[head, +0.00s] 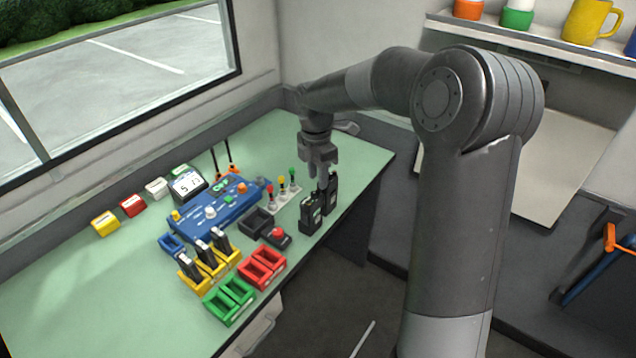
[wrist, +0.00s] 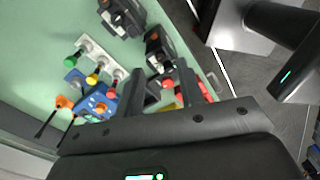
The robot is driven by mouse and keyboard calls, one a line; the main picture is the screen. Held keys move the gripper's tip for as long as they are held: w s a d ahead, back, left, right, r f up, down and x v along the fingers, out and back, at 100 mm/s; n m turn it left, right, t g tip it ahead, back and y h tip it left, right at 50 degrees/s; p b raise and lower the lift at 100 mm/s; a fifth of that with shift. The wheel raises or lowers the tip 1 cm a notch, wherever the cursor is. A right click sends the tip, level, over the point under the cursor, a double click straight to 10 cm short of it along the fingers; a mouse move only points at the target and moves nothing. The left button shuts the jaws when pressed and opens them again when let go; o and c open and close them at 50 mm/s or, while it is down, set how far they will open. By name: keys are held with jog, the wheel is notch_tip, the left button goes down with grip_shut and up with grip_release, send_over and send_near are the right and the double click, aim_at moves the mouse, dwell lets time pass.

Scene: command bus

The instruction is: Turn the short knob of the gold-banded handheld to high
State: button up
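Two black handhelds stand upright side by side near the table's right edge, the nearer one (head: 310,215) and the farther one (head: 331,193). In the wrist view, one handheld (wrist: 122,17) is at the top edge and another (wrist: 158,48) is nearer my fingers. Small knobs or stubs show on their tops, but I cannot tell short from long, nor which handheld has the gold band. My gripper (head: 319,172) hangs just above the handhelds, pointing down. In the wrist view, my gripper's fingers (wrist: 169,86) are apart with nothing visible held between them.
Left of the handhelds is a plate of red, yellow and green levers (head: 283,193). A blue console (head: 215,210), a red button box (head: 277,236), and yellow (head: 195,283), red (head: 262,268) and green (head: 229,300) holders fill the middle. The table's front left is clear.

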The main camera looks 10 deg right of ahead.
aim_at(318, 190)
notch_tip(318, 190, up, 7)
jog(key=shift+w, duration=0.15)
jog(key=shift+r, duration=0.1)
jog(key=f+n, duration=0.1)
jog(key=f, duration=0.2)
jog(key=f+n, duration=0.1)
jog(key=f, duration=0.3)
jog(key=f+n, duration=0.1)
jog(key=f, duration=0.2)
jog(key=shift+s+d+f+n+t, duration=0.1)
jog(key=shift+s+f+n+t, duration=0.2)
jog(key=shift+f, duration=0.1)
grip_shut()
dwell(0.5)
